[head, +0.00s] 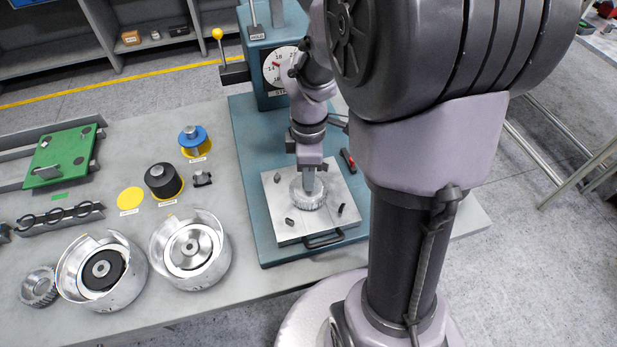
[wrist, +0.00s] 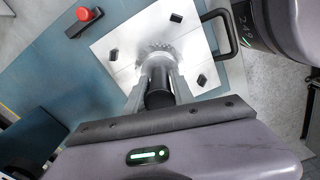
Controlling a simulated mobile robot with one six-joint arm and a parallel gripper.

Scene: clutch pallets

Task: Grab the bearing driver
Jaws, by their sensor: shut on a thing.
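My gripper (head: 309,178) points down over a silver toothed ring (head: 310,194) on a light square plate. In the wrist view its two fingers (wrist: 158,84) are shut on a dark cylinder (wrist: 158,98), whose lower end is at or just above the toothed ring (wrist: 157,52); I cannot tell whether they touch. I cannot tell whether this cylinder is the bearing driver.
The light plate (head: 283,233) has a black handle and small dark blocks. A press with a dial (head: 281,70) stands behind it. Two silver housings (head: 188,279) (head: 68,258), a green plate (head: 66,156) and an empty yellow spot (head: 131,198) are at left.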

